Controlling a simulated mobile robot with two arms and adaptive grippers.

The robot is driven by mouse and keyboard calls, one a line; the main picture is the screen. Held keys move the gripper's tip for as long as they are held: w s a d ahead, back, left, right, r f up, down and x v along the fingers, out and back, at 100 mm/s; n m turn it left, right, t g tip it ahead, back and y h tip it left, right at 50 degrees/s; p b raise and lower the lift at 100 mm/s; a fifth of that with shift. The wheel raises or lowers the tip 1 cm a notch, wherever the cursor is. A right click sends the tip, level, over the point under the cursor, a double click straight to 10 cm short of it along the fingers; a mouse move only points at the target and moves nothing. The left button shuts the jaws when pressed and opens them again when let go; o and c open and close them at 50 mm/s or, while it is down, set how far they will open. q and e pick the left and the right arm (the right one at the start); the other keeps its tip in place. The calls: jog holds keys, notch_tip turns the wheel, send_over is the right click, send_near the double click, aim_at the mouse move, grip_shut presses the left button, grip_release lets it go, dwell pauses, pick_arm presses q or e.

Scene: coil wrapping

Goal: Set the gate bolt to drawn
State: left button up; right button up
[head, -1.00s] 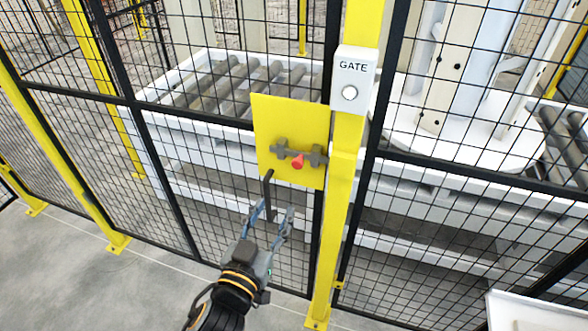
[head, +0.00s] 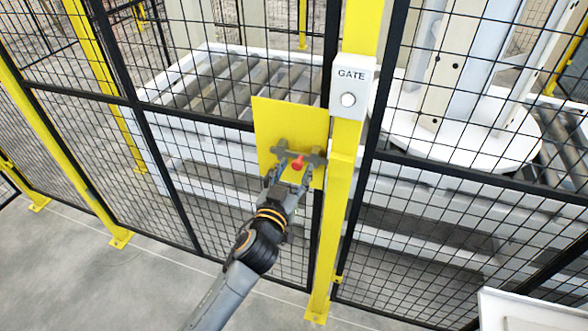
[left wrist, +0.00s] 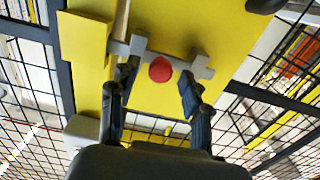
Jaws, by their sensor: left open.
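The gate bolt (head: 313,158) is a grey bar in grey brackets on a yellow plate (head: 290,117) fixed to the mesh gate. Its red knob (head: 298,163) sticks out between the brackets. My left gripper (head: 291,174) is open, with its fingers around the knob's sides. In the left wrist view the red knob (left wrist: 160,69) lies between the two spread fingertips (left wrist: 158,80), and the grey bar (left wrist: 165,55) runs behind it. I cannot tell whether the fingers touch anything. My right gripper is not in view.
A white GATE box (head: 351,87) with a round button sits on the yellow post (head: 330,215) right of the plate. Black mesh fencing (head: 180,180) spans both sides. A roller conveyor (head: 225,75) stands behind it. The floor in front is clear at left.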

aim_at(281, 152)
pick_arm(q)
grip_shut()
jog(key=a, duration=0.1)
jog(key=w+a, duration=0.1)
jog(key=a, duration=0.1)
jog(key=a+p, duration=0.1)
jog(key=a, duration=0.1)
jog(key=shift+w, duration=0.3)
jog(key=shift+d, duration=0.15)
jog(key=shift+c, duration=1.4)
grip_release()
jog(key=shift+o, duration=1.4)
